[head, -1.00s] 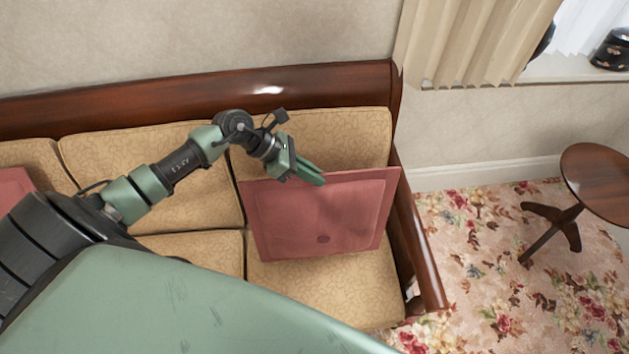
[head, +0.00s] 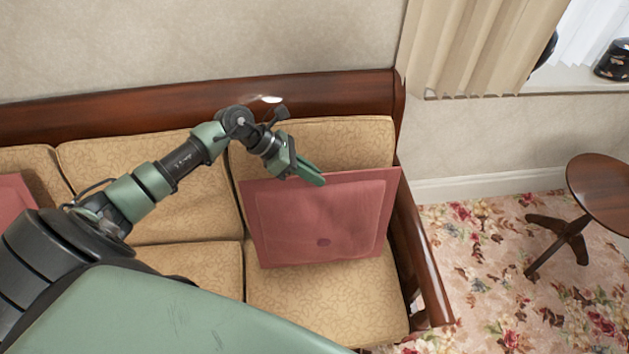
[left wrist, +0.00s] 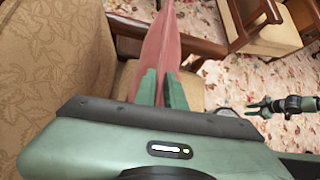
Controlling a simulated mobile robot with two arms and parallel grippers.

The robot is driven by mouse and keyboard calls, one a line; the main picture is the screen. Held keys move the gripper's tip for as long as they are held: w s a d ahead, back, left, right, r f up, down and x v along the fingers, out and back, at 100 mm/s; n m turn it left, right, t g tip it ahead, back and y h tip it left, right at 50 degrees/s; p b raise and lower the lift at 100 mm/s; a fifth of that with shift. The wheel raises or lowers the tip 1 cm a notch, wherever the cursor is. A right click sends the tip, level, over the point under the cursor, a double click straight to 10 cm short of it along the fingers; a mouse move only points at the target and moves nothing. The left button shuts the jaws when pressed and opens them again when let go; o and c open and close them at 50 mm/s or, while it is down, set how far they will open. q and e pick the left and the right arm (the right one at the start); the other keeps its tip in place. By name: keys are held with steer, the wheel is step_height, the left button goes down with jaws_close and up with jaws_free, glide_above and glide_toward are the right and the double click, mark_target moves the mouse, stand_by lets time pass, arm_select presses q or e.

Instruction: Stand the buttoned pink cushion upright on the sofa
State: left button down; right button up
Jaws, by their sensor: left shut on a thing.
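The buttoned pink cushion (head: 325,218) stands tilted on the right seat of the sofa (head: 285,299), its broad face with one dark button toward the head camera. Its upper part leans toward the tan back cushion (head: 345,143). In the left wrist view the cushion (left wrist: 161,50) shows edge-on between the two green fingers (left wrist: 162,88). My right gripper (left wrist: 262,107) appears small at the right of the left wrist view, away from the cushion; its jaw opening is unclear.
Another pink cushion (head: 17,204) lies at the far left of the sofa. The wooden sofa arm (head: 422,250) is close at the cushion's right. A round wooden side table (head: 602,186) stands on the flowered carpet (head: 480,265) at right.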

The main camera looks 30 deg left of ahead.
arm_select(q)
steer(key=shift+w+a+f+b, duration=0.2)
steer(key=shift+w+a+b, duration=0.75)
steer(key=shift+w+b, duration=0.3)
steer(key=c, duration=1.4)
jaws_free()
steer(key=shift+s, duration=0.1)
steer(key=shift+r, duration=0.1)
step_height(320, 180, up, 10)
steer(key=p, duration=0.5)
